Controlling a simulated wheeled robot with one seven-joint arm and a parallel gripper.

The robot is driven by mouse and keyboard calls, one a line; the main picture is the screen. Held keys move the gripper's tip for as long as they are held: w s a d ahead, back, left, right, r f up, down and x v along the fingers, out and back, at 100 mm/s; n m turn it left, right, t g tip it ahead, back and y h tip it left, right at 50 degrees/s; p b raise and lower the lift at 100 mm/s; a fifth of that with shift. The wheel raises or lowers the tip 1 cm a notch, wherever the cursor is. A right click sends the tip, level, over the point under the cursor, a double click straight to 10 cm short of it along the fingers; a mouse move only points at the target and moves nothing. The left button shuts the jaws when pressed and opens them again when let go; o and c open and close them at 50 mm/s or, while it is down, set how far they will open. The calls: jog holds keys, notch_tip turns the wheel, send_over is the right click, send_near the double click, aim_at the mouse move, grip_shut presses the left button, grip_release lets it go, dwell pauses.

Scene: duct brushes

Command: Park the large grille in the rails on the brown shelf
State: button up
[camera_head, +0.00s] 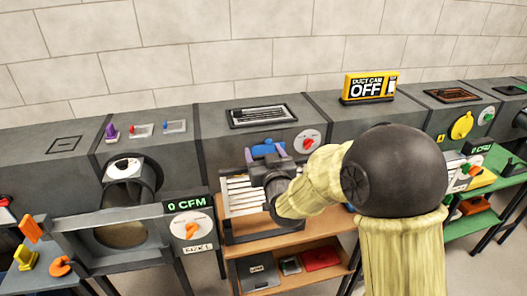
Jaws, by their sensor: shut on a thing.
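The large grille (238,194), with white slats, stands roughly upright in front of the grey duct, above the brown shelf (322,236). My gripper (267,158) is in front of it, shut on it, with purple fingers near its top. The gripper and wrist hide the middle and right part of the grille. Dark rails (240,238) show at the left of the shelf top, just below the grille. I cannot tell whether the grille's lower edge touches them.
Below the brown top, a lower shelf holds a dark box (257,272) and a red item (320,259). A yellow "DUCT CAM OFF" sign (369,86) stands on the duct. An open round duct port (127,180) is at left. A green shelf (480,188) is at right.

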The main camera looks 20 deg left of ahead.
jog(key=shift+w+f, duration=0.1)
jog(key=shift+f, duration=0.65)
jog(key=shift+r+p, duration=0.2)
jog(key=shift+p, duration=1.05)
jog(key=shift+p, duration=0.4)
jog(key=shift+f, duration=0.35)
jog(key=shift+f, duration=0.1)
notch_tip(320, 180, down, 9)
jog(key=b, duration=0.9)
jog(key=shift+f+b, duration=0.2)
jog(key=shift+b, duration=0.2)
